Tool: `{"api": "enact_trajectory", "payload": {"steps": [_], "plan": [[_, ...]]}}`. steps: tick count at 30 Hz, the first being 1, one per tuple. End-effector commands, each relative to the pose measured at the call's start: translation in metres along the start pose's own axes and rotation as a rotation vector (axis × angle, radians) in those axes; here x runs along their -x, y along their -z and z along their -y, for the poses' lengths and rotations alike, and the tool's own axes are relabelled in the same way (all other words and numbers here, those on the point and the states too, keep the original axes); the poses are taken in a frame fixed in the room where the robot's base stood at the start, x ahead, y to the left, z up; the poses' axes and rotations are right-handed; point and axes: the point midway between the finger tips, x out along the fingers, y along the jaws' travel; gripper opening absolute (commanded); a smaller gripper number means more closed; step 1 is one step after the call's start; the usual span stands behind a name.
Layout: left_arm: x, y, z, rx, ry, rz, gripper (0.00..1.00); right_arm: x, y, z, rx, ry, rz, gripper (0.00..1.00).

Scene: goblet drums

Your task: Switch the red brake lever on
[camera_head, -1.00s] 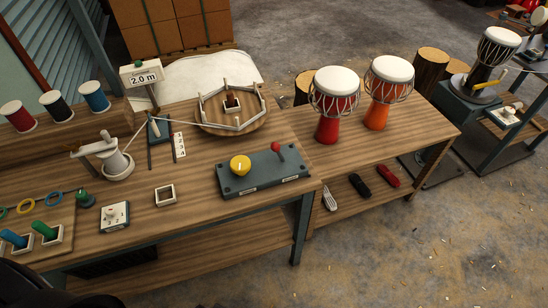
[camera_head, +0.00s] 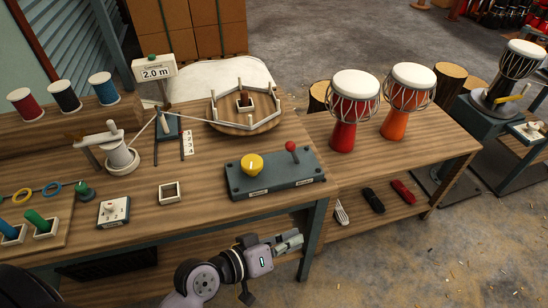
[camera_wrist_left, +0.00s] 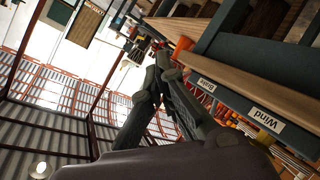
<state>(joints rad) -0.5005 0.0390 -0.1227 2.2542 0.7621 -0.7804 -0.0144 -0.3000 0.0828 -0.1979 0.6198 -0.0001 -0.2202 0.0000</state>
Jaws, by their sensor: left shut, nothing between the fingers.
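The red brake lever (camera_head: 291,146) has a round red knob on a short stem. It stands at the right end of a dark grey-blue control box (camera_head: 273,182) on the workbench. A yellow round knob (camera_head: 252,164) sits at the left of the same box. My left gripper (camera_head: 292,242) is shut and empty, in front of the bench edge and lower than the box, apart from the lever. In the left wrist view, its closed fingers (camera_wrist_left: 158,78) point up, beside labels reading Brake (camera_wrist_left: 206,85) and Wind (camera_wrist_left: 265,120). The lever is not clearly visible there. My right gripper is not in view.
The bench's front edge lies between my left gripper and the box. A round wooden frame (camera_head: 245,126) stands behind the box. A red drum (camera_head: 343,135) and an orange drum (camera_head: 394,122) stand to the right. A small square frame (camera_head: 169,193) lies left of the box.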

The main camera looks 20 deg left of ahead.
Motion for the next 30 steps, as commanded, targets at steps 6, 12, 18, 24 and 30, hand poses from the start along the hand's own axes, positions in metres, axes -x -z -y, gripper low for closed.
{"api": "enact_trajectory", "payload": {"steps": [6,12,18,24,30], "plan": [[-0.002,0.083,-0.011,0.396,-0.193,-0.397,0.0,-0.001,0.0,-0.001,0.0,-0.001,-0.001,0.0],[0.009,0.123,0.028,0.721,-0.218,-0.658,0.0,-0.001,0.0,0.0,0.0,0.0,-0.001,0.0],[0.014,0.131,0.055,0.874,-0.198,-0.765,0.0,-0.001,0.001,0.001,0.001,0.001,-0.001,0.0],[0.015,0.132,0.058,0.892,-0.195,-0.777,0.0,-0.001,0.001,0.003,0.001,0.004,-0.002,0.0],[0.014,0.133,0.058,0.89,-0.196,-0.777,0.0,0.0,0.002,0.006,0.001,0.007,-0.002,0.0]]}}
